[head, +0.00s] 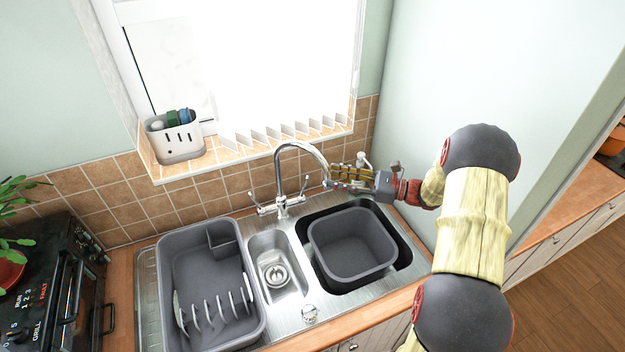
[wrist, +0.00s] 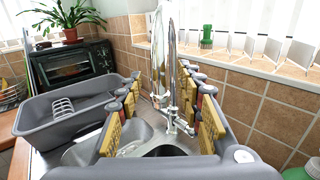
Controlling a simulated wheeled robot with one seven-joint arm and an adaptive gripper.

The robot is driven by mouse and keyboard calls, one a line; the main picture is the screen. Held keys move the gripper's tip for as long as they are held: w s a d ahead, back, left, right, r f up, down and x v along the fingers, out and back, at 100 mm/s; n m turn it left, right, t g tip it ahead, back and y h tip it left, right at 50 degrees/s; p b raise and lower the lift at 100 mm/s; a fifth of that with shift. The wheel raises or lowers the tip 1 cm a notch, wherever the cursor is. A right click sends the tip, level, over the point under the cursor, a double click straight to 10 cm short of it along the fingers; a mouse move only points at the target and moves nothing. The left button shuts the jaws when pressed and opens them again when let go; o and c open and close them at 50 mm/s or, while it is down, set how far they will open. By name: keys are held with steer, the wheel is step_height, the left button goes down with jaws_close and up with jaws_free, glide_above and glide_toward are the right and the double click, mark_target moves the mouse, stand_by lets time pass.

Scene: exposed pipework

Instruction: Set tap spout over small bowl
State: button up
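The chrome tap (head: 281,205) stands behind the sink. Its curved spout (head: 299,144) arches to the right, with its end near the back left of the large bowl, not above the small bowl. The small bowl (head: 268,290) is the narrow middle basin with a round drain. My gripper (head: 332,178) is at the spout's outer end, reaching in from the right. In the wrist view, my gripper (wrist: 160,88) is open, its yellow-padded fingers apart on both sides of the spout (wrist: 172,62). I cannot tell whether either finger touches it.
A grey tub (head: 352,245) sits in the large right bowl. A grey dish rack (head: 205,285) stands on the drainer at left. The tiled wall (head: 230,188) and windowsill lie close behind the tap. A caddy (head: 178,142) stands on the sill. A side wall is near my arm.

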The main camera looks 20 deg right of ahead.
steer(key=x, duration=0.7)
steer(key=shift+w+a, duration=0.25)
steer(key=shift+a, duration=0.1)
steer(key=shift+f, duration=0.1)
steer(key=shift+c, duration=1.1)
steer(key=c, duration=0.7)
jaws_close()
